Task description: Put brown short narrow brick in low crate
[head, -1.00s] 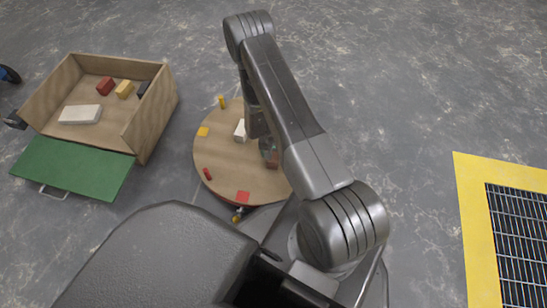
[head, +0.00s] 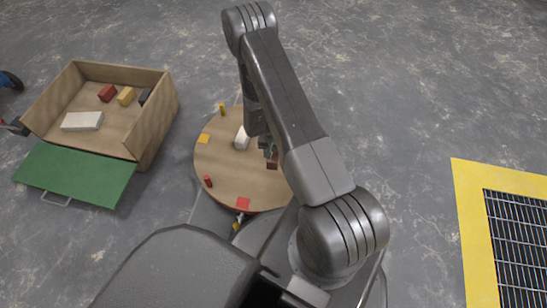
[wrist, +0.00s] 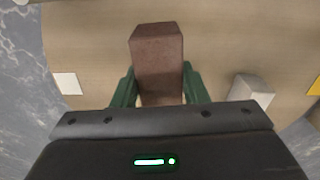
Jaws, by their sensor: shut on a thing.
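The brown brick (wrist: 157,62) is between the green fingers of my gripper (wrist: 158,88) in the wrist view; the gripper is shut on it. In the head view the brown brick (head: 271,164) shows at the right part of the round wooden table, partly hidden by my arm. My gripper (head: 266,148) is above that part of the table. Whether the brick touches the tabletop I cannot tell. The low crate (head: 152,125) is a wooden box at the left, with a green flap (head: 75,177) lowered at its front. It holds red, yellow, dark and white bricks.
A yellow-framed grate (head: 470,215) lies at the right. Open grey floor lies behind the crate and table.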

